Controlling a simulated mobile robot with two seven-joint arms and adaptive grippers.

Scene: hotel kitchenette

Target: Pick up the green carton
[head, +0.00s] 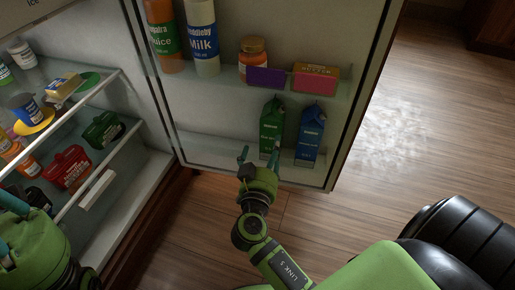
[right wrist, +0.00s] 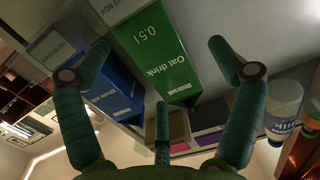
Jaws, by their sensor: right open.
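The green carton (head: 271,128) stands upright on the lower shelf of the open fridge door, left of a blue carton (head: 310,133). In the right wrist view the green carton (right wrist: 155,50) reads "Oat drink" and appears upside down between the spread fingers. My right gripper (head: 260,155) is open and empty, just in front of and below the green carton. No finger clearly touches it. The blue carton (right wrist: 115,90) shows behind one finger in that view. My left gripper (head: 14,205) is at the lower left edge of the head view, partly cut off; its jaw state is unclear.
The upper door shelf holds a juice bottle (head: 164,38), a milk bottle (head: 203,38), a jar (head: 252,55), a purple box (head: 265,77) and a butter box (head: 315,77). Fridge shelves at left hold several items, including a red container (head: 68,168).

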